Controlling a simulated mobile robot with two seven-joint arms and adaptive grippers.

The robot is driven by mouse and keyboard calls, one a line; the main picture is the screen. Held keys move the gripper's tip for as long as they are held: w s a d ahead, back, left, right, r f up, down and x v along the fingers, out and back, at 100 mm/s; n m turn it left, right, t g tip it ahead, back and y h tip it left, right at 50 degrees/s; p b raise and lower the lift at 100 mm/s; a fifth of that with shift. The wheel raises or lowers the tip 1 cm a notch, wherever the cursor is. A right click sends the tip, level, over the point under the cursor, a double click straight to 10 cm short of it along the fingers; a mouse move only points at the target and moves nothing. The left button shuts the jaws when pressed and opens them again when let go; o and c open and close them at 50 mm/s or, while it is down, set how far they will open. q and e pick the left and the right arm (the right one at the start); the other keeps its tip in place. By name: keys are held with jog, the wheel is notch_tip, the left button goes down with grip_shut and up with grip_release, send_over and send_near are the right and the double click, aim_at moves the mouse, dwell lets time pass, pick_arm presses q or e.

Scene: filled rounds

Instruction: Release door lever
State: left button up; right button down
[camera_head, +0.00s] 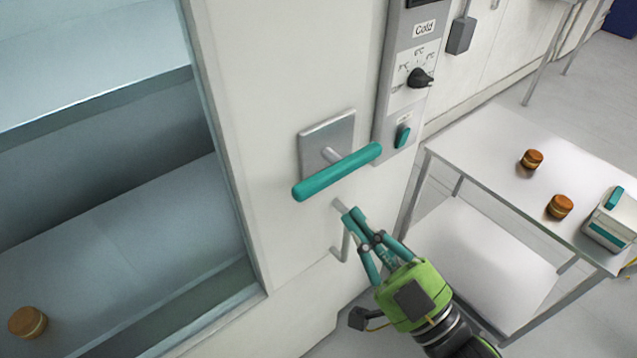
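The door lever (337,171) is a teal bar on a short grey stem. The stem comes out of a square metal plate (327,135) on the white door front. The bar slants, its left end lower than its right. My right gripper (351,213) is below the bar, in front of a grey bent metal handle part (340,241). Its teal fingers lie close together and look shut, with nothing visible between them. A gap shows between the fingertips and the lever. My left gripper is not in view.
A control panel (404,104) with a "Cold" label, dial and teal switch stands right of the lever. A glass window (100,120) is at left, with a round cake (27,322) behind it. A white table (490,150) at right holds two round cakes and a white-and-teal box (610,225).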

notch_tip(320, 180, up, 4)
jog(key=b, duration=0.1)
send_over(315, 189)
jog(key=s, duration=0.2)
notch_tip(315, 189, down, 4)
jog(key=shift+r, duration=0.1)
jog(key=shift+f, duration=0.55)
